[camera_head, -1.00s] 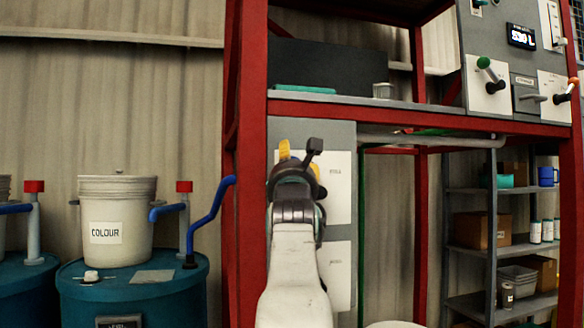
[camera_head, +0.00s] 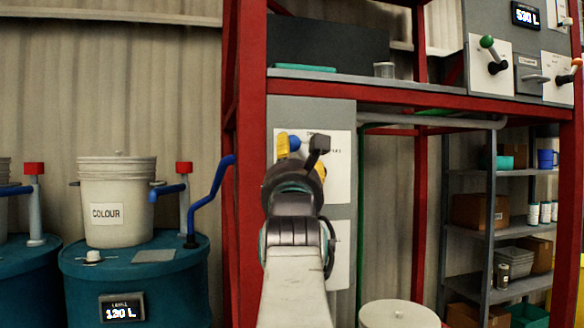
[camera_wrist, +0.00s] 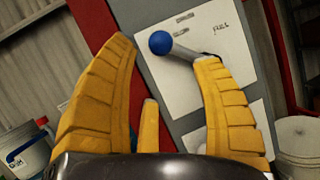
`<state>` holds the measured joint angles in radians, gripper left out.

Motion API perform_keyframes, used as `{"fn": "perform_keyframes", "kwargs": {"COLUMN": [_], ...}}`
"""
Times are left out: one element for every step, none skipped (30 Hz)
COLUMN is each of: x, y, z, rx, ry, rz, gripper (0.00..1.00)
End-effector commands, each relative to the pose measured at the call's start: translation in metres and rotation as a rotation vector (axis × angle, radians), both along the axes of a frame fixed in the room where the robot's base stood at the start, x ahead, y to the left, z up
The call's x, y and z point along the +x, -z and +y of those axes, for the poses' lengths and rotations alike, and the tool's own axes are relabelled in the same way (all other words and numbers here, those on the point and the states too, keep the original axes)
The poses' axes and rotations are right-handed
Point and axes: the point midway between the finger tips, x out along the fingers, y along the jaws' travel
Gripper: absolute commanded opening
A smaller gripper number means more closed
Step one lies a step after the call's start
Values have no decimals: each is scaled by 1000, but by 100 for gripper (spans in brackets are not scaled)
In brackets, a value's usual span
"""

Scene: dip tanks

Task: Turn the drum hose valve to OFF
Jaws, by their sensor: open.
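A lever with a round blue knob (camera_wrist: 159,42) sits on a white card (camera_wrist: 205,75) fixed to a grey panel (camera_wrist: 150,75). Its metal arm runs from the knob to the right in the wrist view, and its pivot end is partly hidden by the right finger. In the head view the blue knob (camera_head: 295,143) shows just beside a yellow finger. My gripper (camera_wrist: 163,52) is open, with the knob showing between its two yellow fingertips. I cannot tell how far the fingers are from the panel.
Red posts (camera_head: 244,200) flank the grey panel. Blue drums (camera_head: 170,280) with a white COLOUR bucket (camera_head: 117,205) and a blue hose (camera_head: 212,195) stand left. Upper right are a green-knobbed lever (camera_head: 490,50) and displays. Shelves (camera_head: 490,235) stand right. A white-lidded container (camera_head: 398,314) is below.

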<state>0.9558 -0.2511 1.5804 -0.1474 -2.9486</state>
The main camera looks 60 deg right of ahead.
Motion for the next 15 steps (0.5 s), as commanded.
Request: {"fn": "perform_keyframes", "kwargs": {"x": [-3, -5, -6, -7, -8, -9, -10, -10, -11, -11, -11, -11, -11, -11, -11], "y": [2, 2, 4, 4, 5, 6, 6, 7, 7, 8, 8, 8, 8, 8, 8], "z": [4, 6, 9, 10, 11, 13, 14, 14, 15, 15, 16, 16, 16, 16, 16], "rx": [0, -1, -1, -1, -1, -2, -2, -1, 0, 0, 0, 0, 0, 0, 0], "ry": [0, 0, 0, 0, 0, -1, -1, 0, 0, 0, 0, 0, 0, 0, 0], "rz": [0, -1, -1, -1, -1, -1, -1, -1, 0, 0, 0, 0, 0, 0, 0], "gripper": [60, 60, 60, 60, 60, 60, 60, 60, 60, 60, 60, 60, 60, 60, 60]}}
